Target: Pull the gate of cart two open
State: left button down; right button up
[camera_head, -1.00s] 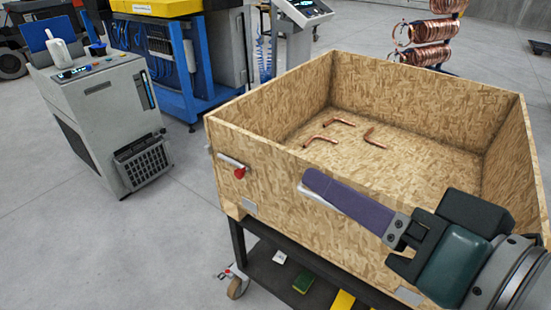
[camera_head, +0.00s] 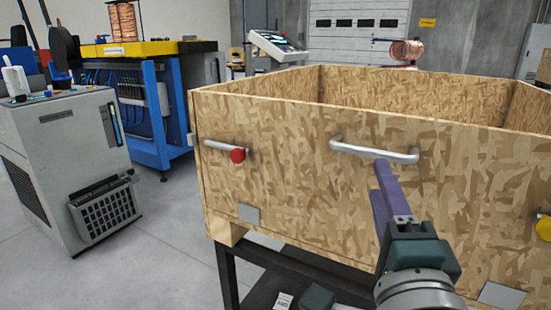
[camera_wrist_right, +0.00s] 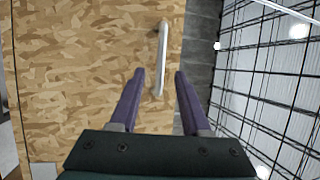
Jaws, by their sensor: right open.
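The gate (camera_head: 300,190) is the chipboard front panel of a box cart, and it stands upright and looks closed. A silver bar handle (camera_head: 372,153) is fixed near its top edge. My right gripper (camera_head: 383,180) is open, its purple fingers just below the handle in the head view. In the right wrist view the handle (camera_wrist_right: 162,55) shows between and beyond my open fingertips (camera_wrist_right: 159,72). I cannot tell whether they touch it. A silver latch with a red knob (camera_head: 237,156) is at the gate's left. No cart number is readable. My left gripper is not in view.
A yellow knob (camera_head: 543,228) is at the right side of the panel. A grey machine (camera_head: 65,165) and a blue-framed bench (camera_head: 150,100) stand to the left, with clear floor between them and the cart. A dark lower shelf (camera_head: 270,290) is under the box.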

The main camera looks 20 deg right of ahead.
aim_at(371, 156)
jog(key=x, duration=0.8)
jog(key=shift+w+d+r, duration=0.1)
jog(key=shift+w+r, duration=0.05)
jog(key=shift+w, duration=0.1)
jog(key=shift+c, duration=0.2)
grip_shut()
dwell(0.9)
